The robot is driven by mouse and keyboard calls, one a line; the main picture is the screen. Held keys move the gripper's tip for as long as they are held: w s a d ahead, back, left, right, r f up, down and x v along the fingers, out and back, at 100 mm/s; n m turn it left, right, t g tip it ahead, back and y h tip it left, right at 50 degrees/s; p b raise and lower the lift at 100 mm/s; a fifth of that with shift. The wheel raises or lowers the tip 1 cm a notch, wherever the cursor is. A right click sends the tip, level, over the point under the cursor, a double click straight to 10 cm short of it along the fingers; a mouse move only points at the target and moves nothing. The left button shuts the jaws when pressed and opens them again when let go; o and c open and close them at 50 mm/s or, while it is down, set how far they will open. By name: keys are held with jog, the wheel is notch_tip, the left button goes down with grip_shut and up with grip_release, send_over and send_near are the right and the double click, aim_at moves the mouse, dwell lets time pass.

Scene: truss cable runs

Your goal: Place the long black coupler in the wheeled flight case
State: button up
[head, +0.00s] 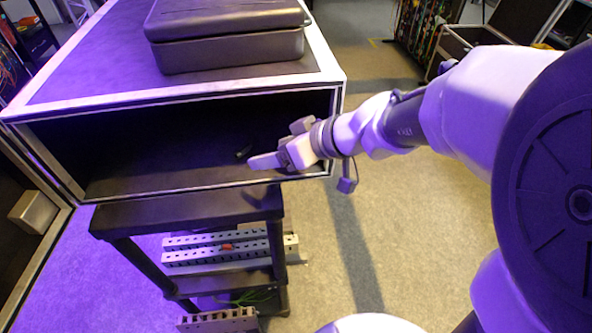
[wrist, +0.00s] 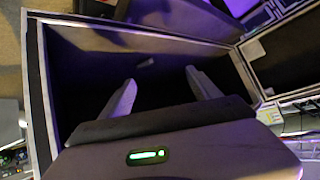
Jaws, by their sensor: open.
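A small black cylinder, apparently the long black coupler (head: 244,152), lies inside a dark, open-fronted case with pale metal edges (head: 40,111). In the wrist view the coupler (wrist: 146,62) is a small dark shape deep in the case, beyond and between my fingertips. My gripper (head: 262,162) reaches into the right part of the case opening. Its fingers (wrist: 158,82) are spread with nothing between them. An open case with silver edges (head: 476,38) stands on the floor at the back right; it may be the wheeled flight case, but its wheels cannot be made out.
A closed grey box (head: 228,48) sits on top of the open-fronted case. Another case edge is at the far left. Carpet to the right is mostly clear.

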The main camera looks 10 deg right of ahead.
jog(key=s+d+r+m+h, duration=0.1)
jog(key=s+m, duration=0.4)
jog(key=s, duration=0.5)
jog(key=s+d+r+m+g+h, duration=0.1)
jog(key=s+d+m+h, duration=0.3)
jog(key=s, duration=0.6)
jog(key=m, duration=0.2)
jog(key=shift+r+m+h, duration=0.3)
jog(key=shift+r+h, duration=0.05)
jog(key=shift+h, duration=0.05)
jog(key=shift+f, duration=0.1)
